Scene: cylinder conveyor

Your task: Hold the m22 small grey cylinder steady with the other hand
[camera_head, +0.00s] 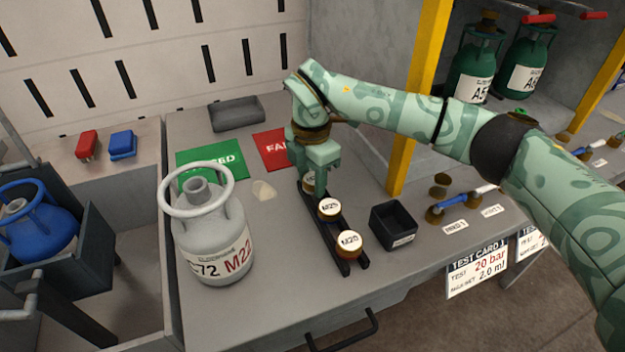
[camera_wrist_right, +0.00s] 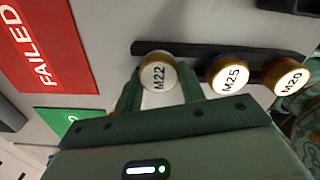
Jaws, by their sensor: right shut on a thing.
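The small grey cylinder marked M22 (camera_head: 212,237) stands upright on the bench, left of centre in the head view, with a pale ring handle and a neck on top. No gripper touches it. My right gripper (camera_head: 310,178) is to its right, at the far end of a black rack (camera_head: 334,251). It is shut on the round brass-rimmed M22 piece (camera_wrist_right: 157,73), which appears still at the rack. Its fingers stand on both sides of that piece in the wrist view. The M25 piece (camera_head: 329,207) and M20 piece (camera_head: 348,241) sit in the rack. My left gripper is not in view.
A green mat (camera_head: 211,159) and a red FAILED mat (camera_head: 270,149) lie behind the cylinder, with a grey tray (camera_head: 237,114) beyond. A black box (camera_head: 393,224) stands right of the rack. A yellow post (camera_head: 418,95) rises behind it. A blue cylinder (camera_head: 38,226) sits far left.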

